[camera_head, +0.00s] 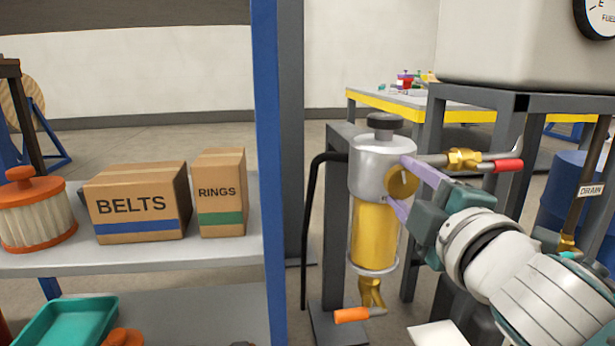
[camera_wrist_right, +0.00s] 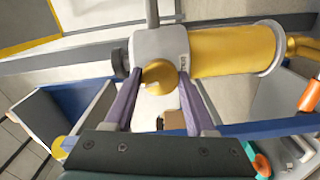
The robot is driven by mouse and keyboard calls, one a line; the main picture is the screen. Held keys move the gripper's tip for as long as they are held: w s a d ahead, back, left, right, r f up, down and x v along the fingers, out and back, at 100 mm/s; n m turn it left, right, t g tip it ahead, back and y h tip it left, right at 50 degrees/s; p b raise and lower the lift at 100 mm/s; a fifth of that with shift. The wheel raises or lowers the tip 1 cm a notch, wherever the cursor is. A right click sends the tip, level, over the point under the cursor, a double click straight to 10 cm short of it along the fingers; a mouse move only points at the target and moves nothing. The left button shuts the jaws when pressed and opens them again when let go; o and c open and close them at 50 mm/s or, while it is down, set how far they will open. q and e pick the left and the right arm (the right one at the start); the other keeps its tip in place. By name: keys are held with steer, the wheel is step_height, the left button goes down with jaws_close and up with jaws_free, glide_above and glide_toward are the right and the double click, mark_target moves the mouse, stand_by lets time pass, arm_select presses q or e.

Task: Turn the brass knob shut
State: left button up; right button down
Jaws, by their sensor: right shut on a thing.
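The round brass knob (camera_head: 403,182) sits on the front of the grey head of a filter unit (camera_head: 375,165) with a yellow bowl. My right gripper (camera_head: 406,185) reaches in from the right and is shut on the knob, one purple finger above it and one below. In the right wrist view the knob (camera_wrist_right: 158,76) lies between the two finger tips (camera_wrist_right: 158,82), in front of the grey filter head (camera_wrist_right: 160,48). The knob's rim is partly covered by the fingers. My left gripper is not in view.
A brass valve with a red handle (camera_head: 508,165) is on the pipe right of the filter head. An orange-handled drain valve (camera_head: 352,315) hangs below the bowl. A blue shelf post (camera_head: 268,150) stands left, with a BELTS box (camera_head: 140,205) and RINGS box (camera_head: 219,195) on the shelf.

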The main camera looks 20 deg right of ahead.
steer(key=shift+m+p, duration=0.4)
steer(key=shift+m, duration=1.2)
steer(key=shift+c, duration=1.1)
jaws_free()
